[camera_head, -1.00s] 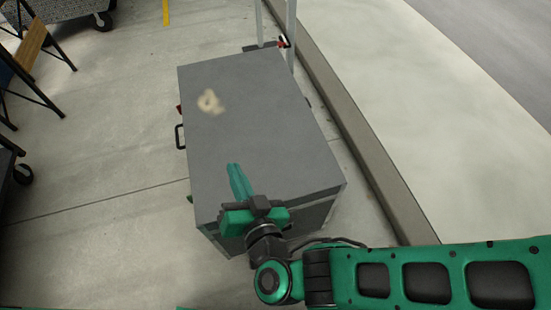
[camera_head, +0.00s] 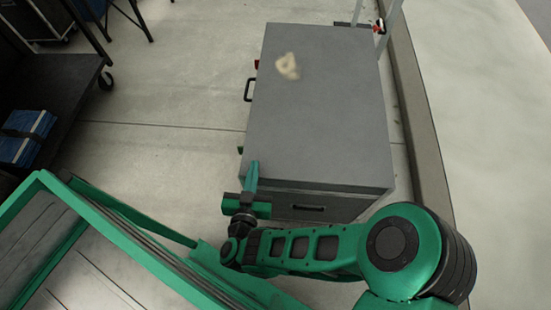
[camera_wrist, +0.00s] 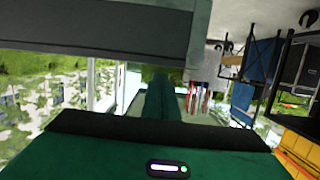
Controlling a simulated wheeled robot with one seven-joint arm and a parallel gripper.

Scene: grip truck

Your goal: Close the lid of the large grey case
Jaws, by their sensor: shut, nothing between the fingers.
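The large grey case (camera_head: 318,110) stands on the floor right of centre in the head view. Its lid lies flat across the top, with no gap that I can make out. A pale worn patch marks the lid's far part. My gripper (camera_head: 253,166) is shut and empty at the case's near left corner, its fingers pointing away along the left edge. I cannot tell whether they touch the case. In the wrist view my shut fingers (camera_wrist: 165,98) point ahead, below a broad grey surface that looks like the case.
A green-framed part of my own body fills the lower left. A dark shelf with a blue bundle (camera_head: 26,135) stands at the left. A raised kerb (camera_head: 420,120) runs along the case's right side. Floor left of the case is clear.

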